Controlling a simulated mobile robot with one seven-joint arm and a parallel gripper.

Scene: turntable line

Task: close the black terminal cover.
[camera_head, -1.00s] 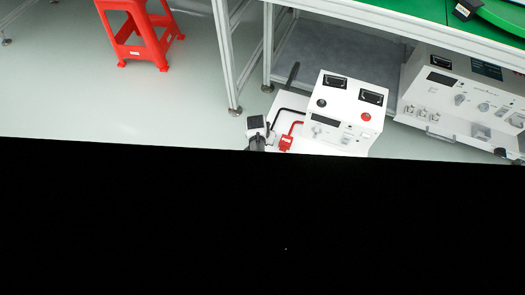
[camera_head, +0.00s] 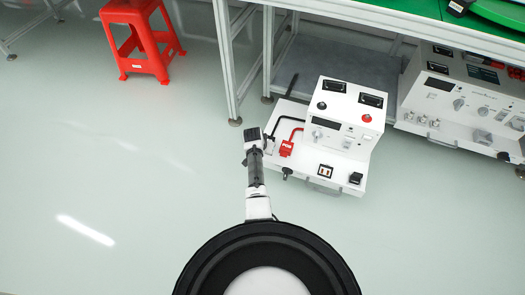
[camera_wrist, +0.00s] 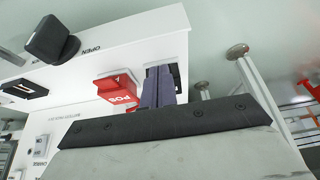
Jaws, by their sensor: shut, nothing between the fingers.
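My gripper (camera_wrist: 160,73) points at the left edge of the white battery module (camera_head: 340,150). Its two dark fingers are together and empty. A small black part (camera_wrist: 178,75), apparently the black terminal cover, shows just behind and beside the fingertips in the wrist view. The fingers hide most of it, so I cannot tell its angle or whether they touch it. In the head view, my wrist (camera_head: 252,150) hides that spot, where the black cable (camera_head: 287,118) ends. The red POS cover (camera_wrist: 120,88) sits beside the fingers; it also shows in the head view (camera_head: 286,148).
A black knob (camera_wrist: 50,42) marked OPEN and a black-framed switch (camera_wrist: 22,88) sit on the module's panel. The table's metal leg (camera_head: 225,65) stands behind my gripper. Another white unit (camera_head: 462,100) is at right. A red stool (camera_head: 140,38) stands at back left; the floor at left is clear.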

